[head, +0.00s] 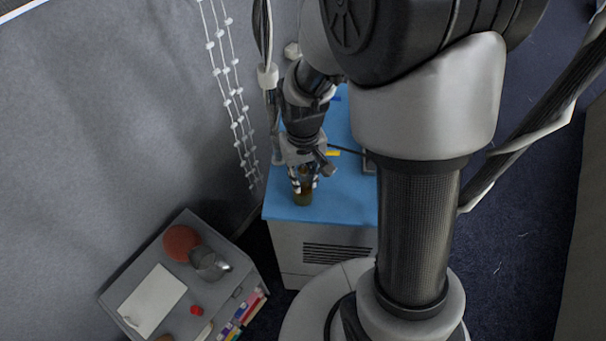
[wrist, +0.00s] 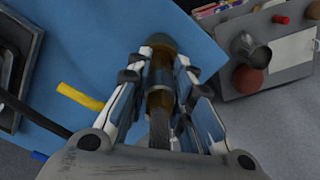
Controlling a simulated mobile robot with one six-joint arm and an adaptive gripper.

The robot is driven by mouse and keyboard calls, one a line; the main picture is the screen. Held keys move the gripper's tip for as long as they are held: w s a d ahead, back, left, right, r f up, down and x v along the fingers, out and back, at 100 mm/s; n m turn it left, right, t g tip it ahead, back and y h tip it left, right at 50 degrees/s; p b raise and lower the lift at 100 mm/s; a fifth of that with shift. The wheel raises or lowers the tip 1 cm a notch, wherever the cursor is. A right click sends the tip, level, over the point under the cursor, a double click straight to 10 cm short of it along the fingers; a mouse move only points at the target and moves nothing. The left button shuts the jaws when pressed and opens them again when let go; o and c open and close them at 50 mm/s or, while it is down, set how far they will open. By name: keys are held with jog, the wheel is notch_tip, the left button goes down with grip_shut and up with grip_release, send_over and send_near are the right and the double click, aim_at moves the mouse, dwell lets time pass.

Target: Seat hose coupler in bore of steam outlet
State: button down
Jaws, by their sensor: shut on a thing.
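My gripper (head: 303,184) is over the near left part of a blue-topped cabinet (head: 345,207). Its fingers (wrist: 161,62) are closed around a brown-gold cylinder (wrist: 160,80), which looks like the hose coupler. A dark green rounded part (wrist: 161,43) shows just past the fingertips. In the head view an olive-brown piece (head: 303,198) shows below the fingers. I cannot tell whether the green part belongs to the coupler or is a separate thing. I cannot make out the steam outlet's bore, nor whether the coupler touches the blue top.
A dark, grey-framed box (wrist: 18,65) stands on the blue top, with a dark bar beside it. A yellow piece (wrist: 80,96) and a blue piece (wrist: 39,156) lie nearby. A grey side table (head: 222,255) holds an orange-brown ball (head: 181,243), a metal jug (head: 208,263) and white paper.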

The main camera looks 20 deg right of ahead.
jog(key=shift+f+b, duration=0.95)
jog(key=shift+f, duration=0.2)
jog(key=c, duration=1.3)
grip_release()
jog(key=shift+c, duration=0.2)
notch_tip(320, 180, up, 12)
jog(key=shift+r, duration=0.1)
jog(key=s+f+t+b, duration=0.2)
jog(key=s+t+b, duration=0.2)
jog(key=s+b, duration=0.7)
jog(key=s, duration=0.4)
jog(key=shift+f+t, duration=0.2)
jog(key=shift+t, duration=0.1)
